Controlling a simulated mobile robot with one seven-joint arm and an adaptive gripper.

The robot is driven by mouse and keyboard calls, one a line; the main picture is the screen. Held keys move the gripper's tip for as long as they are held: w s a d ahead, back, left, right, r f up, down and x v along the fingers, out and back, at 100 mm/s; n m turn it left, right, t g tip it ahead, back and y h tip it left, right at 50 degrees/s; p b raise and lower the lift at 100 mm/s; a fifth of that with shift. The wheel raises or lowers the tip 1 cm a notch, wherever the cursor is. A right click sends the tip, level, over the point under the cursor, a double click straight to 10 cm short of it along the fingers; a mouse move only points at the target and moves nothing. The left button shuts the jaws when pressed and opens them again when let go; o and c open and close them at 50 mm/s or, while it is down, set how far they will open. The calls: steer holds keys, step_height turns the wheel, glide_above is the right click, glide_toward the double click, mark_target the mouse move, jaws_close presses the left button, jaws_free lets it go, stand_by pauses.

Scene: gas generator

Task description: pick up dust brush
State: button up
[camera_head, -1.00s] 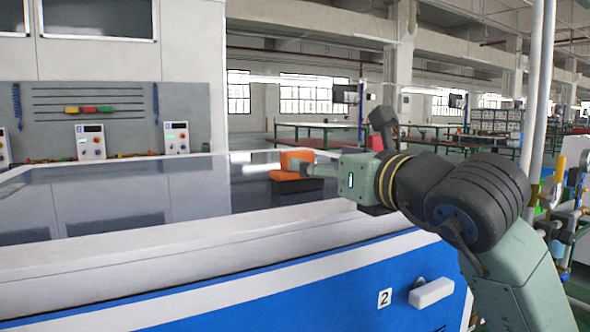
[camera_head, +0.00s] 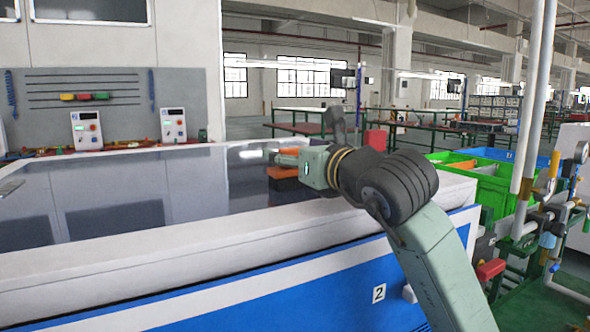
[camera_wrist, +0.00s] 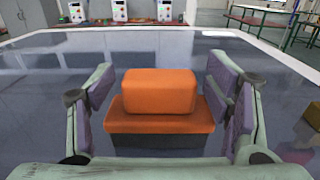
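The dust brush (camera_wrist: 158,100) has an orange body with a raised block on top and a dark lower part. It sits on the dark glossy table top (camera_head: 120,190). In the wrist view it lies between the two fingers of my gripper, with gaps on both sides. My gripper (camera_head: 285,157) is open and empty. In the head view it reaches over the brush (camera_head: 285,172) from the right and hides part of it.
The table has a raised white rim (camera_head: 180,238) along the front. Control boxes (camera_head: 173,125) stand beyond its back edge. Green bins (camera_head: 480,185) and pipes with valves (camera_head: 545,210) are at the right. The table left of the brush is mostly clear.

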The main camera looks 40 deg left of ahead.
mark_target(295, 148)
steer(key=c, duration=1.2)
steer(key=shift+r, duration=0.15)
steer(key=shift+r, duration=0.55)
steer(key=shift+r+b, duration=0.45)
steer(key=shift+r, duration=0.5)
steer(key=b+v, duration=0.1)
steer(key=v, duration=0.4)
steer(key=r+b+v, duration=0.1)
steer(key=v, duration=0.4)
steer(key=b+v, duration=0.1)
steer(key=v, duration=0.5)
steer(key=shift+s+r+b, duration=0.1)
steer(key=shift+r+b, duration=0.2)
steer(key=shift+r, duration=0.05)
